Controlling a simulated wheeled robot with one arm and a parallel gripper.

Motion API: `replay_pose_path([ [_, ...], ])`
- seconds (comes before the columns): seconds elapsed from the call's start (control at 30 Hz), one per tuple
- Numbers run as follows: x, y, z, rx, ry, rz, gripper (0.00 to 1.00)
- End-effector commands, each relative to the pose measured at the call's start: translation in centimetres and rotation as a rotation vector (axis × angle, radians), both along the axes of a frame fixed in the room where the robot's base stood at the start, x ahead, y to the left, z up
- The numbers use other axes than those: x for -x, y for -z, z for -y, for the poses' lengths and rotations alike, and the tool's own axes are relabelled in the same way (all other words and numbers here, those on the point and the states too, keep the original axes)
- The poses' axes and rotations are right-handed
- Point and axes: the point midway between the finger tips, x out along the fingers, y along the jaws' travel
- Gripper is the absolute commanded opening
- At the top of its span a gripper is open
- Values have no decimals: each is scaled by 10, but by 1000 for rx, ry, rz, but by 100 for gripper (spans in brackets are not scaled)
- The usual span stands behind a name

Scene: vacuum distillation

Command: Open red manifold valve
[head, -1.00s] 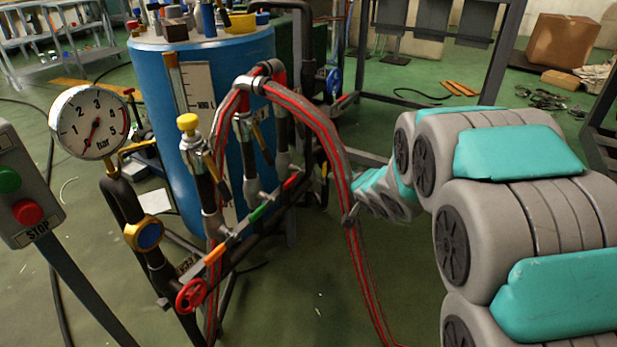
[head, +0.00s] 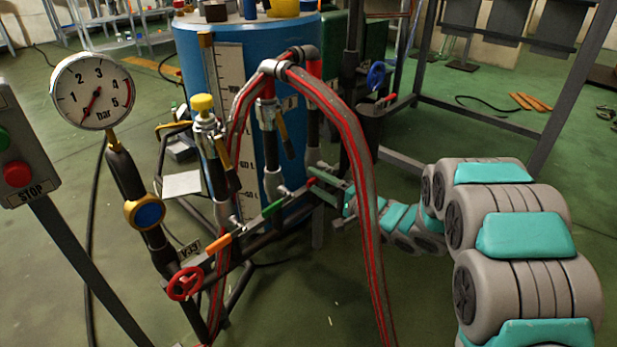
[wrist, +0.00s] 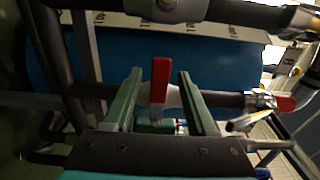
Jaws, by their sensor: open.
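The red manifold valve lever (head: 312,182) is at the far end of the manifold pipe, beyond the green and orange levers in the head view. In the wrist view the red lever (wrist: 160,80) stands upright between my gripper's two green fingers. My gripper (wrist: 160,73) is open, with a gap visible on each side of the lever. The fingers reach toward the pipe (wrist: 222,99) that carries the valve. In the head view my gripper (head: 331,193) is beside the red lever, partly hidden by the hose.
A red-striped hose (head: 352,150) arches in front of my gripper. A green lever (head: 272,209), an orange lever (head: 218,243) and a red handwheel (head: 184,283) line the pipe. The blue tank (head: 275,70) stands behind. A pressure gauge (head: 92,92) is at left.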

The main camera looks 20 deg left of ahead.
Motion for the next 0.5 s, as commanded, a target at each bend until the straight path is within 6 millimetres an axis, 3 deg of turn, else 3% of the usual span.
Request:
replay_pose_path([
  [0.2, -11, 3, -28, 4, 0, -1, 57],
  [0.5, -17, 1, -39, 2, 3, 0, 57],
])
